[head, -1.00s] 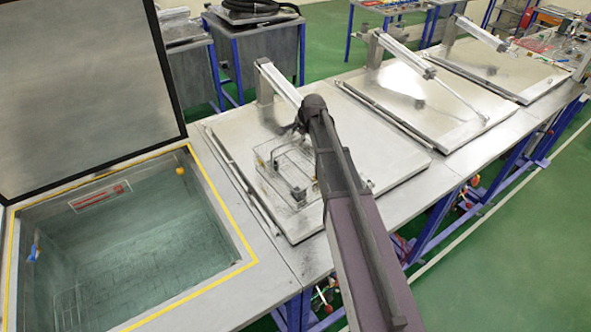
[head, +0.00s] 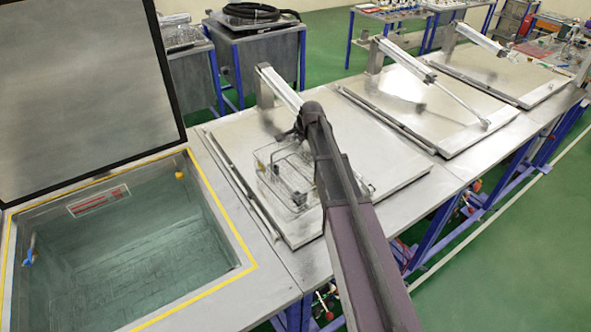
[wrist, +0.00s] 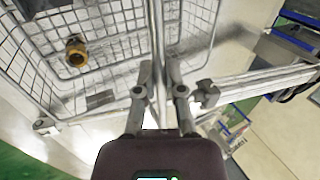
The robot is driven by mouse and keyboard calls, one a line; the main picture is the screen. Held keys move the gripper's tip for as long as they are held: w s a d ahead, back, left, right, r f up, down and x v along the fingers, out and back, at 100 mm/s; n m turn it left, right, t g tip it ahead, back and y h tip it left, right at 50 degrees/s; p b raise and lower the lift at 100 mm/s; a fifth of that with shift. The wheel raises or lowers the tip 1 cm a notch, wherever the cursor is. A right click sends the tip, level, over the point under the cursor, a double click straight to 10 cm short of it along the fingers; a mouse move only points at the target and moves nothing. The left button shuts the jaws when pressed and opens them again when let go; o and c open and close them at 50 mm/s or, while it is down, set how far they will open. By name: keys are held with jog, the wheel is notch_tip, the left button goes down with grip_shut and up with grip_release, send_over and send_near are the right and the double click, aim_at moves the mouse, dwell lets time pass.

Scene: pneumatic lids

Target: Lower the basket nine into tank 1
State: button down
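A wire-mesh basket (head: 284,172) hangs from my gripper (head: 300,130) over the closed metal lid beside the open tank. In the wrist view my gripper (wrist: 160,80) has its two fingers close together on the basket's handle bar, and the basket (wrist: 95,45) shows at the upper left. A brass-coloured part (wrist: 76,52) lies in the basket. The open tank (head: 247,262) with a yellow-edged rim is at the left, holding greenish liquid. No number can be read on the basket or the tank.
The open tank's raised lid (head: 85,90) stands behind it at the left. The closed lid (head: 385,165) under the basket carries a pneumatic cylinder (head: 279,87). More closed lids (head: 440,110) continue to the right. Benches stand at the back.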

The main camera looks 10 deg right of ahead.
jog(key=shift+w+r+p, duration=0.1)
jog(key=shift+r+p, duration=0.1)
jog(key=shift+p, duration=0.1)
jog(key=shift+r+p, duration=1.25)
jog(key=shift+r, duration=0.1)
dwell(0.9)
jog(key=shift+s+d+r+m+h+p, duration=0.1)
jog(key=shift+s+r+m+h+p, duration=0.4)
jog(key=shift+m, duration=0.35)
jog(key=shift+s+d+r+m+h+p, duration=0.1)
jog(key=shift+s+r+m+h+p, duration=0.2)
jog(key=shift+m+p, duration=0.45)
jog(key=shift+s+d+r+m+h+p, duration=0.1)
jog(key=shift+s+r+m+h+p, duration=0.3)
jog(key=shift+m, duration=0.6)
jog(key=shift+s, duration=0.2)
